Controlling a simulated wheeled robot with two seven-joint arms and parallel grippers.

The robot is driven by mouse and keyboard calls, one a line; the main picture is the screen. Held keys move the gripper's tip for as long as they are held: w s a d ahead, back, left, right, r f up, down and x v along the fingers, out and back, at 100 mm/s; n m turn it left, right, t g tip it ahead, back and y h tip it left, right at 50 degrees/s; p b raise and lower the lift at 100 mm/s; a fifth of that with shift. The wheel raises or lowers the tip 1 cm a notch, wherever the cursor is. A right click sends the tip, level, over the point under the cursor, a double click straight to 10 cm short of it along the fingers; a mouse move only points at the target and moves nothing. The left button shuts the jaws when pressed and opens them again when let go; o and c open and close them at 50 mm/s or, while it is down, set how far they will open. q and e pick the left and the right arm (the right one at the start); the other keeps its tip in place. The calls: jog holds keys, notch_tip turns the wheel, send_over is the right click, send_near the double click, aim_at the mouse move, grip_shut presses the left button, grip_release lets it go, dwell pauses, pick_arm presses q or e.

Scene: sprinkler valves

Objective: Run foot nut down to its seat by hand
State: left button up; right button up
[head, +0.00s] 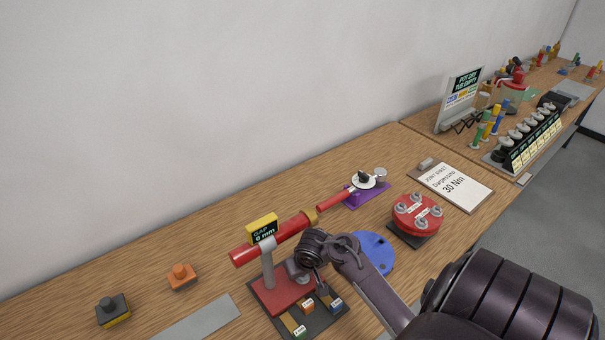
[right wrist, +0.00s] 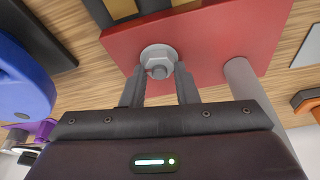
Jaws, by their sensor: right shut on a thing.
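The foot nut (right wrist: 158,58) is a grey hex nut with a round flange. It sits on a threaded stud at the red base plate (right wrist: 205,45) in the right wrist view. My right gripper (right wrist: 160,75) is shut on the nut, one finger on each side. Whether the flange touches the plate cannot be told. In the head view the red plate (head: 265,297) carries a grey post (head: 267,270) under a red pipe (head: 285,233). My right gripper (head: 316,278) is low at the plate's right side, and my wrist partly hides the nut there. My left gripper is not in view.
A yellow-topped display (head: 263,230) reading 0 mm sits on the pipe. Beside the stand are a blue disc (head: 375,252), a red flange with bolts (head: 417,214) and a 30 Nm card (head: 451,186). Orange (head: 182,276) and black (head: 113,310) blocks stand left. The wall runs behind.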

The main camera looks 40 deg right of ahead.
jog(key=m+h, duration=0.1)
jog(key=m, duration=0.2)
jog(key=shift+m+g+h+p, duration=0.3)
jog(key=shift+m+g+p, duration=0.25)
jog(key=shift+m, duration=1.25)
jog(key=shift+r+m, duration=0.1)
jog(key=shift+m, duration=0.3)
jog(key=m+g, duration=0.1)
jog(key=m, duration=0.1)
jog(key=shift+m+h, duration=0.3)
jog(key=o, duration=1.1)
